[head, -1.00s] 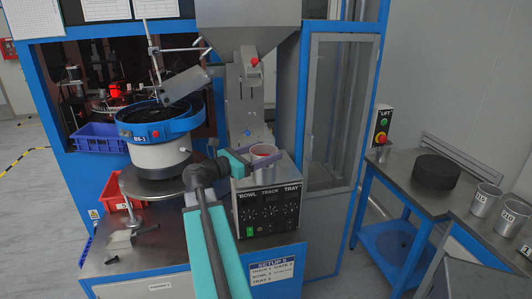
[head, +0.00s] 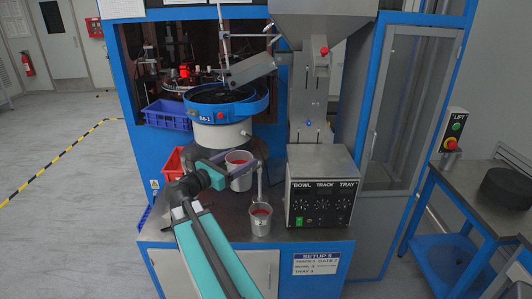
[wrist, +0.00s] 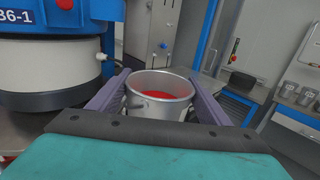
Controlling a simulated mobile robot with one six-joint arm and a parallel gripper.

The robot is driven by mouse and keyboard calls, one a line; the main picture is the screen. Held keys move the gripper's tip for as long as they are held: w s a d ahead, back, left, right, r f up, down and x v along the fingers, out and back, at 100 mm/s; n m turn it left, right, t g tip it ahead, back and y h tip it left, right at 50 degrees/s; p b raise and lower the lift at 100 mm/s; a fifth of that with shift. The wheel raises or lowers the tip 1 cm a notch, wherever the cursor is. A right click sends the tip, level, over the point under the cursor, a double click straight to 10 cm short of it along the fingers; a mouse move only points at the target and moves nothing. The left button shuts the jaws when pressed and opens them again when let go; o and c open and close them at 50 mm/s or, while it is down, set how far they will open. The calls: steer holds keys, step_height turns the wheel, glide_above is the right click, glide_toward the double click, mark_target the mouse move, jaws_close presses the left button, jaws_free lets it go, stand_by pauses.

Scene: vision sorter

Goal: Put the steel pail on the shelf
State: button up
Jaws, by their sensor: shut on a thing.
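The steel pail (head: 240,183) is a grey metal cup with red contents. It also shows in the wrist view (wrist: 158,108), upright between the two purple fingers. My gripper (head: 232,168) is shut on it, in front of the bowl feeder and left of the control box. In the wrist view my gripper (wrist: 160,103) has one finger on each side of the pail. I cannot tell from the head view how far the pail's base is above the machine table. A blue lower shelf (head: 445,262) shows under the bench at the right.
A smaller metal cup (head: 260,221) with red contents stands on the machine table by a metal post. The control box (head: 320,190) is right of it. The bowl feeder (head: 222,125) and a red bin (head: 172,165) are close by. The bench (head: 485,200) carries a dark round block (head: 505,188).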

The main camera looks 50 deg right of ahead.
steer(key=w+a+f+n+t, duration=0.2)
steer(key=w+a+f+t, duration=0.2)
steer(key=w+a, duration=0.55)
steer(key=a+f+n+t+y, duration=0.1)
steer(key=a+f+n+t, duration=0.1)
steer(key=a, duration=0.9)
steer(key=w+a+f+n+t+y, duration=0.1)
steer(key=a+f+n+t, duration=0.1)
steer(key=a, duration=1)
steer(key=w+a+f+n+t+y, duration=0.1)
steer(key=a+f+t, duration=0.3)
steer(key=a, duration=0.7)
steer(key=shift+w+a+f+n+y, duration=0.15)
steer(key=shift+w+f+n+y, duration=0.1)
steer(key=shift+f+n+y, duration=0.3)
steer(key=shift+r, duration=0.1)
